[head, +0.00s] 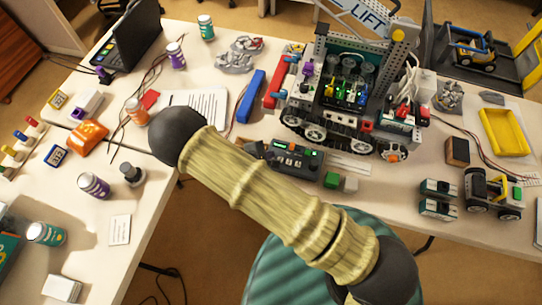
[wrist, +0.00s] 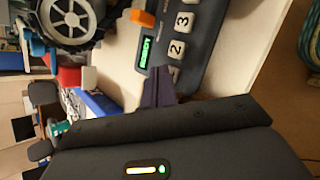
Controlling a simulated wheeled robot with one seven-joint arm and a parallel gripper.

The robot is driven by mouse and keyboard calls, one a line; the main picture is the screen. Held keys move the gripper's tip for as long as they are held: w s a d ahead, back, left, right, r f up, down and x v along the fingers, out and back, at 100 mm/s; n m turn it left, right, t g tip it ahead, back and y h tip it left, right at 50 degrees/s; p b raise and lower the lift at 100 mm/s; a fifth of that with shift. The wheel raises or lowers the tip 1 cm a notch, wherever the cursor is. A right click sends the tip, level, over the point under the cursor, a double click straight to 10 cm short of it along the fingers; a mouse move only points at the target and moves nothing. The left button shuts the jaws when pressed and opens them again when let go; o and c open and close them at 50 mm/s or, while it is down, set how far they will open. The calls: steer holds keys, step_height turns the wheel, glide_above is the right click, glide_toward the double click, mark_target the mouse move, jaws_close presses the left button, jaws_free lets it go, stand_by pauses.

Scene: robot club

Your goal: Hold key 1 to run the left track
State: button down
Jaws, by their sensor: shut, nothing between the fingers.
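The dark controller (head: 290,161) lies on the table in front of the tracked robot (head: 350,100). In the wrist view the controller (wrist: 202,45) shows a lit green display (wrist: 146,52) and white keys, with key 2 (wrist: 178,48) and key 3 (wrist: 184,21) readable. Key 1 is not readable; its place beside key 2 is by my fingertips and largely hidden. My gripper (wrist: 160,76) is shut and empty, its dark fingertips at the controller's near end. I cannot tell whether they touch a key. In the head view my arm covers most of the gripper (head: 256,149).
A blue bar (head: 250,96) and a white sheet (head: 197,108) lie to the left. A small wheeled vehicle (head: 492,195) stands at the right. An orange piece (wrist: 143,17) shows beside the controller's edge.

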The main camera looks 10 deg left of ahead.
steer(key=shift+s+d+f+b, duration=0.1)
steer(key=shift+s+f+b, duration=0.2)
steer(key=shift+f+b, duration=0.2)
stand_by(1.3)
stand_by(1.6)
steer(key=shift+w+a+r+p, duration=0.15)
steer(key=shift+r+p, duration=0.05)
steer(key=shift+r, duration=0.15)
steer(key=shift+w+a+r+p, duration=0.1)
steer(key=shift+a+r+p, duration=0.1)
steer(key=shift+r, duration=0.1)
steer(key=shift+w+d+r, duration=0.1)
steer(key=shift+r, duration=0.25)
steer(key=shift+r, duration=0.15)
steer(key=shift+r+p, duration=1.35)
steer(key=shift+r, duration=1.1)
steer(key=shift+d, duration=0.1)
